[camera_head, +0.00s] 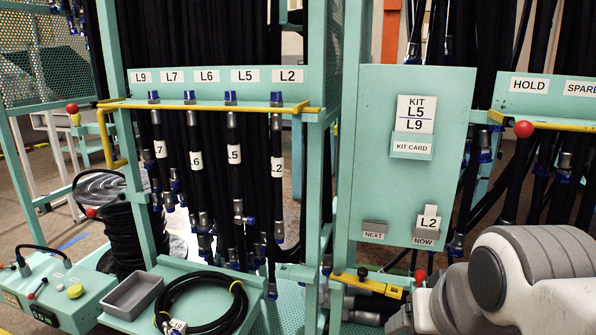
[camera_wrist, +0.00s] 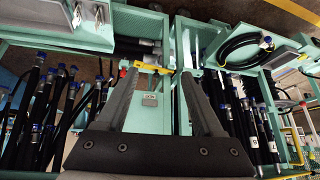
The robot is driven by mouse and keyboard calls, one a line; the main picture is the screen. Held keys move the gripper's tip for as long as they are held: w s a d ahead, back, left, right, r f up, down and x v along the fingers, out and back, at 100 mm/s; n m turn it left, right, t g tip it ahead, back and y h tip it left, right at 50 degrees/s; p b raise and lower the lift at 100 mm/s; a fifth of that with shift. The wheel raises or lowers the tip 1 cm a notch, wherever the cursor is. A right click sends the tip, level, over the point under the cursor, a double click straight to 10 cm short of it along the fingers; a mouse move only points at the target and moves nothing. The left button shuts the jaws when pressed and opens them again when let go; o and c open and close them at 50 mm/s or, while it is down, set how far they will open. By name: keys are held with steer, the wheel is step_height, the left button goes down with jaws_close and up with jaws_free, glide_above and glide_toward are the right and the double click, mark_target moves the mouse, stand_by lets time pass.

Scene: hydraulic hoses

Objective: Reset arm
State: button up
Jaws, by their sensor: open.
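My gripper (camera_wrist: 160,78) shows in the wrist view with its two dark fingers spread apart and nothing held between them. Beyond the fingers is the teal frame with hoses on both sides. In the head view my white and grey arm (camera_head: 530,275) is bent at the lower right, in front of the rack. My gripper does not show there.
Hanging hoses (camera_head: 233,150) labelled L7, L6, L5 and L2 hang behind a yellow bar (camera_head: 205,106). A teal board (camera_head: 411,160) carries a kit card and an L2 card at NOW. A coiled hose (camera_head: 205,300) lies on a teal tray beside a grey bin (camera_head: 132,295).

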steer(key=s+a+f+n+g, duration=0.1)
steer(key=s+a+f+n, duration=0.1)
steer(key=s+f, duration=0.15)
step_height(320, 180, up, 21)
steer(key=p, duration=2.1)
steer(key=shift+w+d+r+m, duration=0.15)
steer(key=shift+w+d+m, duration=0.15)
steer(key=shift+w, duration=0.1)
steer(key=c, duration=0.3)
steer(key=shift+d, duration=0.15)
